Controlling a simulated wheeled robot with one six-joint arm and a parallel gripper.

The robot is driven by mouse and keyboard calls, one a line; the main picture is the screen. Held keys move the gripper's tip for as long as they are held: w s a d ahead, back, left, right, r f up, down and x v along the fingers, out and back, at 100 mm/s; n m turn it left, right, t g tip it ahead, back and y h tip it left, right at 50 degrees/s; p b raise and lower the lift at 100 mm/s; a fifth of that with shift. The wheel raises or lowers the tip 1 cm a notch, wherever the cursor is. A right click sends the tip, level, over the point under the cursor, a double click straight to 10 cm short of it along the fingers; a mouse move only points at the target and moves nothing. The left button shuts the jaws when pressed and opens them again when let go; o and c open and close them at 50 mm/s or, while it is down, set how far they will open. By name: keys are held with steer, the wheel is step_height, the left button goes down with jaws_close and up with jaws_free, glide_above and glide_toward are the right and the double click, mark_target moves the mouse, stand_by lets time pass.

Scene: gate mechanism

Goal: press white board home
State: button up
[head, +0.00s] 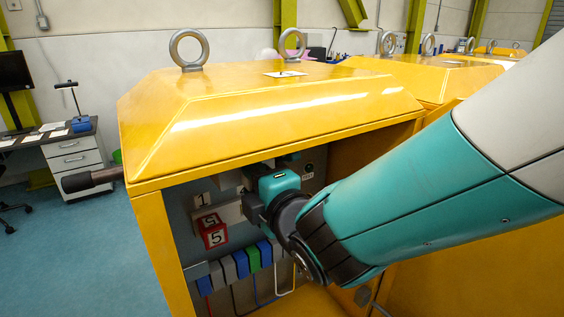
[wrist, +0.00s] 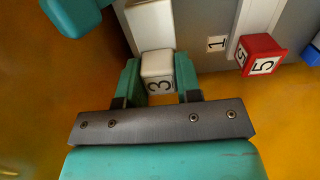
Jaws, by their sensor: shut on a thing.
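The white board (wrist: 150,26) ends in a white block marked 3 (wrist: 158,72) in the wrist view. My gripper (wrist: 159,80) has one teal finger on each side of this block and is shut on it. The board runs away from me to the grey panel (wrist: 201,68); how far it goes in cannot be told. In the head view my gripper (head: 250,201) is at the panel inside the yellow cabinet, and my wrist hides most of the white board.
A red block marked 5 (head: 213,232) sticks out left of my gripper in the head view, with a label 1 (head: 202,200) above it. Several coloured blocks, one green (head: 254,258), line the panel below. The yellow cabinet top (head: 265,110) overhangs the opening.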

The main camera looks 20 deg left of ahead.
steer(key=o, duration=1)
steer(key=b+v, duration=0.9)
steer(key=v, duration=0.8)
steer(key=shift+s+d, duration=0.2)
steer(key=shift+s, duration=0.05)
